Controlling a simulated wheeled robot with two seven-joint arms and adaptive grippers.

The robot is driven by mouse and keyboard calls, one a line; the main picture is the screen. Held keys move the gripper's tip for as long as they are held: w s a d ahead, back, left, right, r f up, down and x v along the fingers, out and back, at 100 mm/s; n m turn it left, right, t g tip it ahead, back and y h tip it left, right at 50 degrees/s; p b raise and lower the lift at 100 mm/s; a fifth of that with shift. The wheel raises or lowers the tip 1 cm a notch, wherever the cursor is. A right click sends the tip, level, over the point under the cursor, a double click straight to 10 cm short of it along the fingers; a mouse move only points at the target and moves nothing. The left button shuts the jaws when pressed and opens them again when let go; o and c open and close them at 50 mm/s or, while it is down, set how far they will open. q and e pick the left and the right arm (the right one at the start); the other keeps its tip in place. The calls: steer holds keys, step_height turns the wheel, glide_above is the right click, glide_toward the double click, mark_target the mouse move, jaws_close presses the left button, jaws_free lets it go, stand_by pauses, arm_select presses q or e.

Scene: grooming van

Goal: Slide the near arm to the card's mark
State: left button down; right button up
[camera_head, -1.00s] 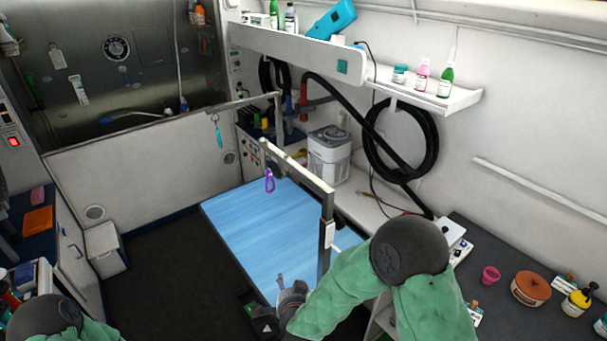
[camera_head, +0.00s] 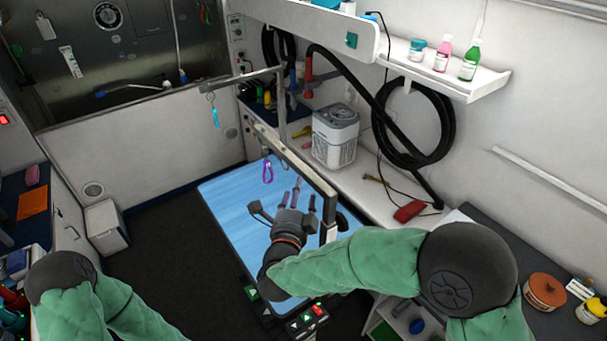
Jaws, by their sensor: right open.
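The near grooming arm (camera_head: 300,164) is a grey bar above the blue table (camera_head: 228,205), joined to an upright post at its near end. A purple loop (camera_head: 267,172) hangs from the bar. A small white piece (camera_head: 332,229), perhaps the card, shows at the post; no mark on it is readable. My right gripper (camera_head: 286,202) is open and empty over the table, left of the post and below the bar in the picture. Whether it touches anything is unclear. My left arm shows at the lower left, but its gripper is out of view.
The far arm (camera_head: 245,80) carries a teal loop (camera_head: 214,116). A white dryer unit (camera_head: 335,134) and a red object (camera_head: 409,211) are on the side counter. A control panel (camera_head: 307,320) with lit buttons is at the table's near edge. Dark floor at left is open.

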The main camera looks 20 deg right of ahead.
mark_target(304, 179)
steer(key=x, duration=0.5)
steer(key=p+x, duration=0.1)
steer(key=x, duration=0.1)
steer(key=shift+w+d+f, duration=0.15)
steer(key=shift+w+f, duration=0.1)
steer(key=shift+s+r, duration=0.1)
steer(key=shift+c, duration=0.9)
jaws_close()
